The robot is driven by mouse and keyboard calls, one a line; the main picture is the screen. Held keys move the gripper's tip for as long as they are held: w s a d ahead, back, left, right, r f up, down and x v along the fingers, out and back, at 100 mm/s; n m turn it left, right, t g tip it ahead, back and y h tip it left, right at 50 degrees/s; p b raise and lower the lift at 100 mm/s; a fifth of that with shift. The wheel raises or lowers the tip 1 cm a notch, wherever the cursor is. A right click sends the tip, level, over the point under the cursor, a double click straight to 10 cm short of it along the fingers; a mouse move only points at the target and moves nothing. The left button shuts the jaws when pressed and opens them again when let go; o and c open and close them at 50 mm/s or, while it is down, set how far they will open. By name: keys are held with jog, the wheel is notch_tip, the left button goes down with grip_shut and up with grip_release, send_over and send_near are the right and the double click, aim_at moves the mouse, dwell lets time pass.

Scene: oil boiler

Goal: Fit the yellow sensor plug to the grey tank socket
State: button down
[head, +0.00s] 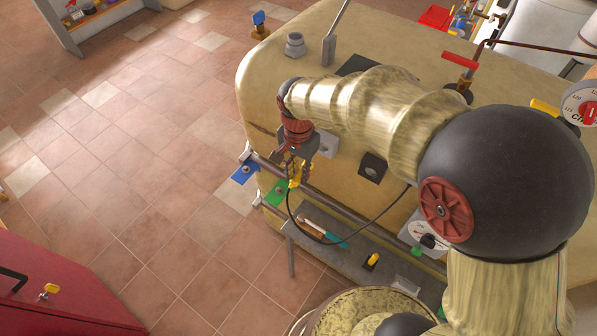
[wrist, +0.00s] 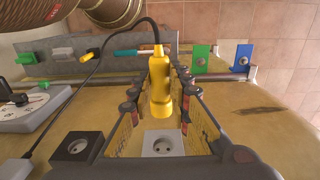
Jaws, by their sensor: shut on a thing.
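My gripper (wrist: 160,78) is shut on the yellow sensor plug (wrist: 160,88), which sits between the two fingers with its black cable leaving the top end. In the head view my gripper (head: 299,160) is at the tank's front edge, and the yellow plug (head: 295,180) is partly hidden by the fingers. The grey tank socket (wrist: 163,144) is a light square with a round recess, below the plug in the wrist view. It also shows in the head view (head: 328,143), just right of my gripper. The plug looks apart from the socket.
A black socket (wrist: 76,148) sits left of the grey one. A rail with a blue tag (head: 244,172) and a green tag (head: 277,192) runs along the edge. A shelf (head: 335,240) below holds a teal-handled tool (head: 322,232). The cable loops above the shelf. A dial (head: 428,236) stands right.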

jog(key=shift+w+d, duration=0.7)
jog(key=shift+w, duration=0.3)
jog(key=shift+w+d, duration=0.7)
jog(key=shift+w, duration=0.25)
jog(key=shift+w+d, duration=0.15)
jog(key=shift+w, duration=0.05)
jog(key=shift+w+d, duration=0.4)
jog(key=shift+w, duration=0.15)
jog(key=shift+w+d, duration=0.55)
jog(key=shift+w, duration=0.2)
jog(key=c, duration=1.6)
grip_release()
jog(key=shift+r, duration=0.1)
notch_tip(320, 180, up, 12)
jog(key=shift+f, duration=0.1)
